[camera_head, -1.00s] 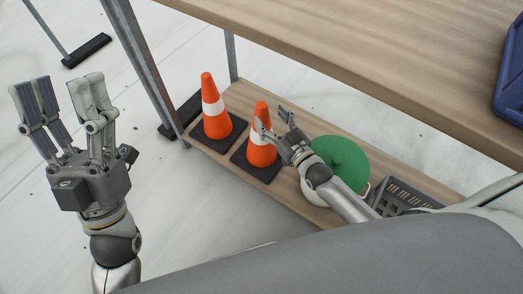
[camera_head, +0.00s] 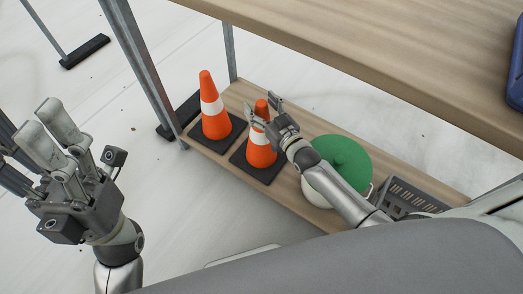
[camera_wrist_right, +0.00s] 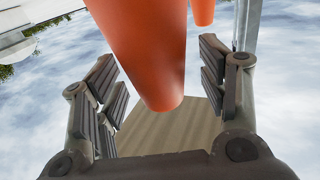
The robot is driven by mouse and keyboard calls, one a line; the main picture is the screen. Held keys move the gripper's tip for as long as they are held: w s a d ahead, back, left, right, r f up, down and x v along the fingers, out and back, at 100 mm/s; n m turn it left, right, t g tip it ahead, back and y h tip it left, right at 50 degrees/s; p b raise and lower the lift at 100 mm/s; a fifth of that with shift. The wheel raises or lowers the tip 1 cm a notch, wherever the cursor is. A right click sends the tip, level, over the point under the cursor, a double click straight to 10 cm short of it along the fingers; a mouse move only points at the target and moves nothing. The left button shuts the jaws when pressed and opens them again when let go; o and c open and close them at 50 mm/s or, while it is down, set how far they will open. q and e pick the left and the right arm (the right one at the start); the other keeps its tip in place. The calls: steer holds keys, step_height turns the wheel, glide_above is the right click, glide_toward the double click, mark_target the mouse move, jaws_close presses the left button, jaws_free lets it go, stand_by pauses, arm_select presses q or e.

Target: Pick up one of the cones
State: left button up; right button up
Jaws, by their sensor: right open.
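Two orange cones with white bands and black bases stand upright on the lower wooden shelf in the head view: the left cone (camera_head: 214,115) and the right cone (camera_head: 262,152). My right gripper (camera_head: 262,105) is open at the upper part of the right cone and partly hides it. In the right wrist view, the right cone (camera_wrist_right: 150,50) lies between the spread fingers of my right gripper (camera_wrist_right: 158,62), with visible gaps on both sides. The left cone (camera_wrist_right: 203,10) shows behind. My left gripper (camera_head: 22,130) is open and empty at the left edge, away from the cones.
The lower shelf (camera_head: 237,95) also holds a green round-topped thing (camera_head: 340,155) and a dark basket (camera_head: 405,198), right of the cones. A metal leg (camera_head: 140,65) stands left.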

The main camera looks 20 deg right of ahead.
jaws_close()
steer(key=shift+r, duration=0.1)
stand_by(0.4)
steer(key=shift+r, duration=0.1)
